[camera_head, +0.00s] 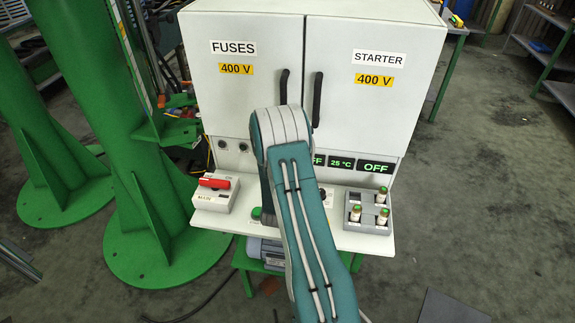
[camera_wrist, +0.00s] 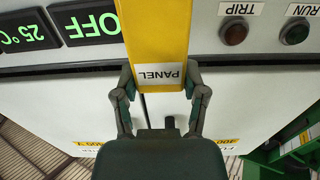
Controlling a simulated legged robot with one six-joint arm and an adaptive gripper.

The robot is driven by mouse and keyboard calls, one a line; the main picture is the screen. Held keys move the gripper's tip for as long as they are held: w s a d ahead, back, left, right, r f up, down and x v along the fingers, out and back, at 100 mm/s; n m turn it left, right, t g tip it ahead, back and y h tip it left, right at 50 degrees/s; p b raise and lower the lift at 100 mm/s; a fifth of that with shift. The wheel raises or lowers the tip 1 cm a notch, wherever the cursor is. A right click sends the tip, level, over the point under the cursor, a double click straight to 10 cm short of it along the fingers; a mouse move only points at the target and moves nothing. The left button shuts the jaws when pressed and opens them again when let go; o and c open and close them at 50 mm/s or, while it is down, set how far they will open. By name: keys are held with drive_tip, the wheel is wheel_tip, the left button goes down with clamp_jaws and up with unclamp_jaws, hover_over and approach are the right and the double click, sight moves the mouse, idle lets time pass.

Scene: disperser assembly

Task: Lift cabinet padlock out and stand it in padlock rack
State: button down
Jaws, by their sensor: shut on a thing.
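The cabinet padlock (camera_wrist: 155,30) shows in the wrist view as a yellow body with a white label reading PANEL, upside down in the picture. My gripper (camera_wrist: 160,85) is shut on it, one finger on each side. The top of the picture cuts off the far end of the padlock, and I see no shackle. The white cabinet (camera_head: 245,70) stands behind my arm in the head view, its two doors closed. My arm hides my gripper and the padlock there. I cannot make out a padlock rack in either view.
On the ledge (camera_head: 335,238) stand a box with a red handle (camera_head: 215,183) at left and a grey holder (camera_head: 369,228) with several green-topped cylinders at right. Green columns (camera_head: 110,150) rise at left. The wrist view shows a red TRIP lamp (camera_wrist: 233,32) and a green RUN lamp (camera_wrist: 295,32).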

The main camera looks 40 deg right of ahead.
drive_tip(key=shift+f, duration=0.85)
drive_tip(key=shift+c, duration=0.3)
unclamp_jaws()
drive_tip(key=v, duration=1.1)
drive_tip(key=shift+a, duration=0.4)
drive_tip(key=shift+s, duration=0.15)
